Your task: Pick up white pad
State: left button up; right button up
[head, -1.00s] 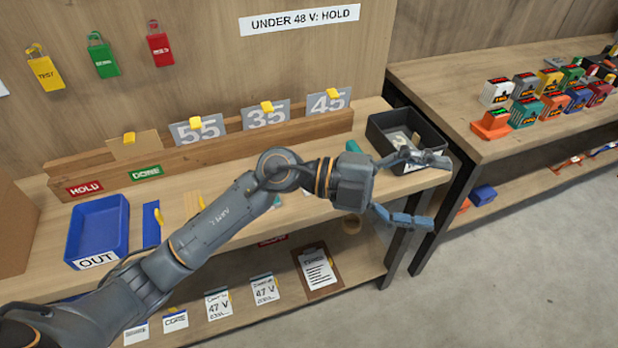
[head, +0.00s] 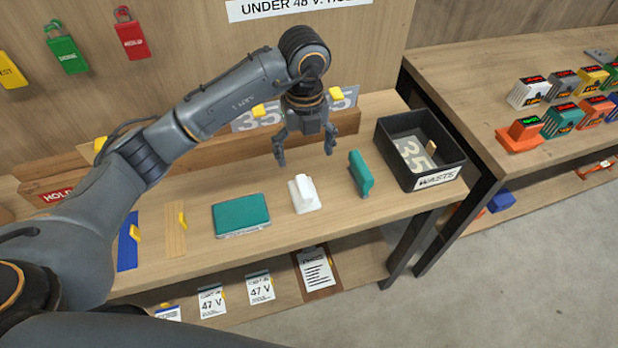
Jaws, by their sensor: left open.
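The white pad (head: 304,195) sits on the wooden bench, a white block with a raised upright grip on top. My left gripper (head: 305,160) points down with its fingers spread, open and empty. It hangs above and slightly behind the white pad, apart from it. My right gripper is not in view.
A flat teal pad (head: 241,214) lies left of the white pad, and an upright teal piece (head: 361,174) stands to its right. A black waste bin (head: 421,150) holds a grey 35 plate. Blue and tan strips (head: 176,229) lie further left.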

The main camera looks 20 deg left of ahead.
aim_at(304, 185)
pick_arm(q)
jog(key=s+f, duration=0.1)
jog(key=f, duration=0.2)
jog(key=shift+s+p, duration=0.35)
notch_tip(304, 185, down, 3)
jog(key=shift+w+r, duration=0.15)
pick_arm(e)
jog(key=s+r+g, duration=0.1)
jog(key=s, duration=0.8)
pick_arm(q)
notch_tip(304, 185, down, 2)
jog(key=shift+w+p, duration=0.15)
jog(key=shift+p, duration=0.5)
notch_tip(304, 185, down, 4)
jog(key=shift+a+r+p, duration=0.1)
jog(key=shift+r+p, duration=0.1)
jog(key=shift+p, duration=0.4)
jog(key=shift+w+f, duration=0.1)
jog(key=shift+f, duration=0.15)
jog(key=shift+c, duration=0.6)
jog(key=c, duration=1.1)
jog(key=shift+c, duration=0.2)
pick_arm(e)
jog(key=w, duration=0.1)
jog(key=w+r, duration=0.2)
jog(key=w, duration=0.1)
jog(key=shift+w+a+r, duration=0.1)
